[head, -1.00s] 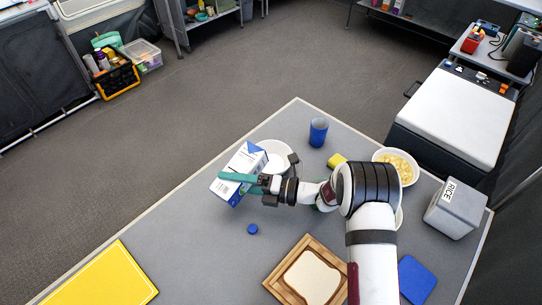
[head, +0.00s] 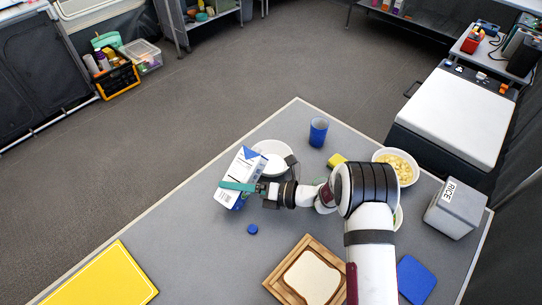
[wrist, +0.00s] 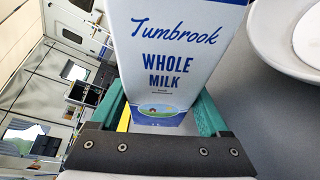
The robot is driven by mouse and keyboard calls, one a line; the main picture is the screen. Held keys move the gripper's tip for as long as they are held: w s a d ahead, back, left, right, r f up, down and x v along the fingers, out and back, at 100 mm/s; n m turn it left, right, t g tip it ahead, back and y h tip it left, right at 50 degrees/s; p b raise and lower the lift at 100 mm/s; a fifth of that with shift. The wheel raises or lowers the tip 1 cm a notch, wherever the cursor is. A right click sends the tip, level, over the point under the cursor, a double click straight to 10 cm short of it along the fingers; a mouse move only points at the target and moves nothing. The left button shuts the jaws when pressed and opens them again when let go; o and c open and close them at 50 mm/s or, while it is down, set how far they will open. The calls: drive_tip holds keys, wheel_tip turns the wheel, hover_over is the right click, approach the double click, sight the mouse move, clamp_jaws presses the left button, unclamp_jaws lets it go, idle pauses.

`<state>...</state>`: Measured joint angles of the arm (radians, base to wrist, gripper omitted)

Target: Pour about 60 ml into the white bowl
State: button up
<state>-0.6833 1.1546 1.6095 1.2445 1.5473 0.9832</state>
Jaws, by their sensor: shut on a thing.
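My gripper (head: 240,186) is shut on a white and blue milk carton (head: 238,168), tilted with its top toward the white bowl. In the wrist view the carton (wrist: 175,50) reads "Tumbrook Whole Milk" and sits between the green fingers (wrist: 165,115). The white bowl (head: 270,147) stands on the table just beyond and to the right of the carton, partly hidden by the carton and my arm. Its rim also shows in the wrist view (wrist: 268,55), at top right, with a white surface inside. No stream of milk can be made out.
A blue cap (head: 252,229) lies on the grey table (head: 190,235). A blue cup (head: 318,132), a yellow block (head: 337,160), a bowl of yellow pieces (head: 410,163), a rice box (head: 456,209) and a bread board (head: 272,283) stand around. The table's left part holds a yellow board (head: 105,278).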

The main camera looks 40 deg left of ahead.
sight(245, 174)
drive_tip(key=w+n, duration=0.1)
drive_tip(key=w+r+n+t, duration=0.1)
drive_tip(key=shift+w+a+r+n+t, duration=0.15)
drive_tip(key=shift+r+n+t, duration=0.05)
drive_tip(key=shift+n+t, duration=0.1)
drive_tip(key=n+t, duration=0.1)
drive_tip(key=n, duration=0.1)
drive_tip(key=shift+w+f+n+t+h, duration=0.15)
drive_tip(key=shift+n+t+h, duration=0.15)
drive_tip(key=shift+n+t, duration=0.1)
drive_tip(key=n+t, duration=0.1)
drive_tip(key=w+n+t, duration=0.1)
drive_tip(key=shift+w+a+f+n, duration=0.15)
drive_tip(key=shift+a+f+n, duration=0.05)
drive_tip(key=shift+n, duration=0.1)
idle(1.9)
